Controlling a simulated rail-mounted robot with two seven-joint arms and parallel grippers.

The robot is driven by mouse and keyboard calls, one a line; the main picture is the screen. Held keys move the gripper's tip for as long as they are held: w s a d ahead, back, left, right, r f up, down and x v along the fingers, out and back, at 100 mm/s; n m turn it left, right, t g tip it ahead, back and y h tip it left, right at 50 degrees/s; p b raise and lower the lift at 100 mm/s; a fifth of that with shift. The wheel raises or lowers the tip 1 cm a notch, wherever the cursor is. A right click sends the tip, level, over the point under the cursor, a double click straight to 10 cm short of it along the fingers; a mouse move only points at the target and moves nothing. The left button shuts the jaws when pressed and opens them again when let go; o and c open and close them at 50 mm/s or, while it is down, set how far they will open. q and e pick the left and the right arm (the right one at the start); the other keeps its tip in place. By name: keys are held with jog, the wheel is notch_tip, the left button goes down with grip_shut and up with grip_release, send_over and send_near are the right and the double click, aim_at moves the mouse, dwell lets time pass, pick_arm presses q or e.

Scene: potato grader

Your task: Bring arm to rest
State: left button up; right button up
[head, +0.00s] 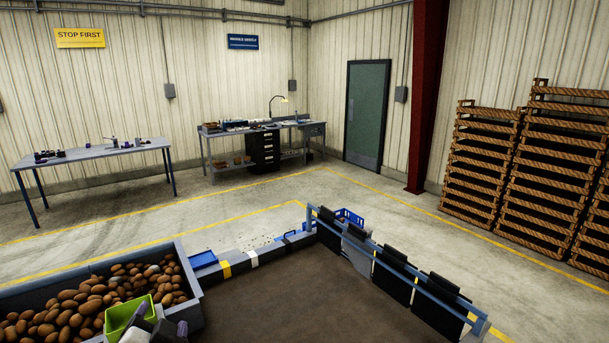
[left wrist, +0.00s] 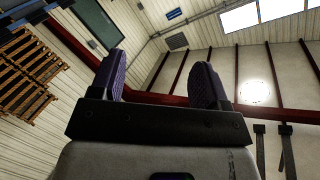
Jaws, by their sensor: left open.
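My left gripper (head: 161,318) shows at the bottom left of the head view, in front of the potato bin. In the left wrist view its two purple-padded fingers (left wrist: 158,78) stand wide apart with nothing between them. They point up toward the walls and ceiling. My right gripper is in neither view.
A grey bin (head: 195,277) of brown potatoes (head: 90,300) is at the lower left. A lime green container (head: 117,313) is partly hidden by my gripper. A brown belt (head: 285,300) has a blue rail with black flaps (head: 394,285) at right. Tables and stacked crates stand farther back.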

pick_arm(q)
jog(key=s+d+f+n+g+h+p, duration=0.1)
jog(key=s+f+g, duration=0.4)
jog(key=s+f, duration=1)
jog(key=s+d+f+n+g+h+p, duration=0.2)
jog(key=s+f+g, duration=0.4)
jog(key=s+f, duration=0.9)
jog(key=s+h, duration=0.1)
jog(key=s, duration=0.4)
jog(key=shift+d+f+g+h, duration=0.2)
jog(key=shift+d+g+h, duration=0.1)
jog(key=shift+h, duration=0.1)
